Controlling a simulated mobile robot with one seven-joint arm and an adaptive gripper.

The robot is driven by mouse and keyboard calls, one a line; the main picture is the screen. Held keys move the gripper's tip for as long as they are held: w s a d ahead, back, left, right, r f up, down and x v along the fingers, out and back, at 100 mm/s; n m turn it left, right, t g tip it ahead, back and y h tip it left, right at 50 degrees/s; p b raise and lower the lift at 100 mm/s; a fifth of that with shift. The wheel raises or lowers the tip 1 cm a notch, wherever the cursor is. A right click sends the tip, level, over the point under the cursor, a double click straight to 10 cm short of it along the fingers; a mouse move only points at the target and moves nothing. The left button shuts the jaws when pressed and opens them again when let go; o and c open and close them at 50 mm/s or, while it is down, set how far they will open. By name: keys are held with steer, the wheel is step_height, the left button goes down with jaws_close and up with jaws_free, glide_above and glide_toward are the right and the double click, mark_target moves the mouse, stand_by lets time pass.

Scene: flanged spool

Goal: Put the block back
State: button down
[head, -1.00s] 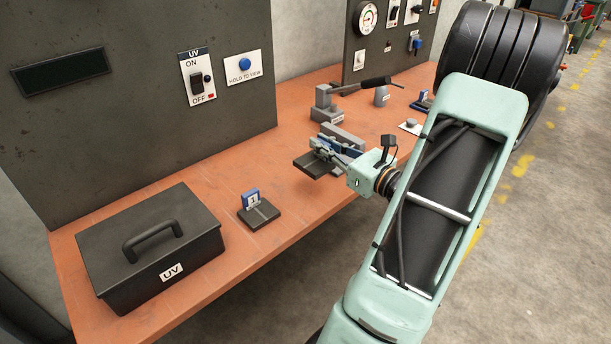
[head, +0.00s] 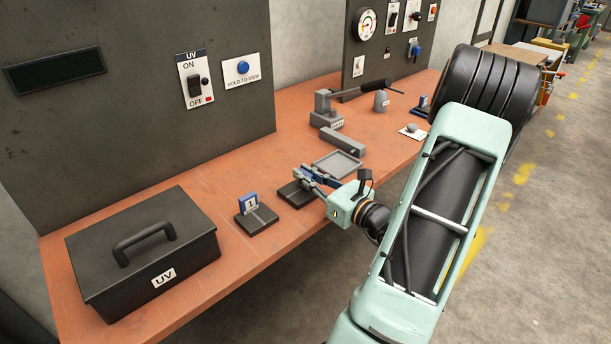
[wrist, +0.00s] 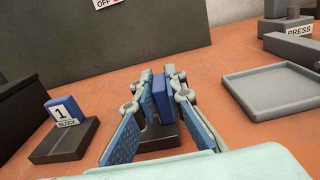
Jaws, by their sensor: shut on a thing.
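A black UV case (head: 145,250) stands at the bench's left. A shallow grey tray (head: 337,164) lies right of my gripper, empty. A grey press (head: 327,112) and grey bar (head: 342,139) stand behind it. A dark panel with UV switches (head: 195,80) rises at the back.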

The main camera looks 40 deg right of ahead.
steer(key=c, duration=2.4)
jaws_free()
steer(key=shift+f, duration=0.1)
steer(key=o, duration=0.4)
steer(key=shift+r, duration=0.2)
steer(key=s, duration=0.4)
steer(key=s+p, duration=0.1)
steer(key=s, duration=0.3)
steer(key=s+d, duration=0.1)
steer(key=s, duration=0.3)
steer(key=shift+p, duration=0.35)
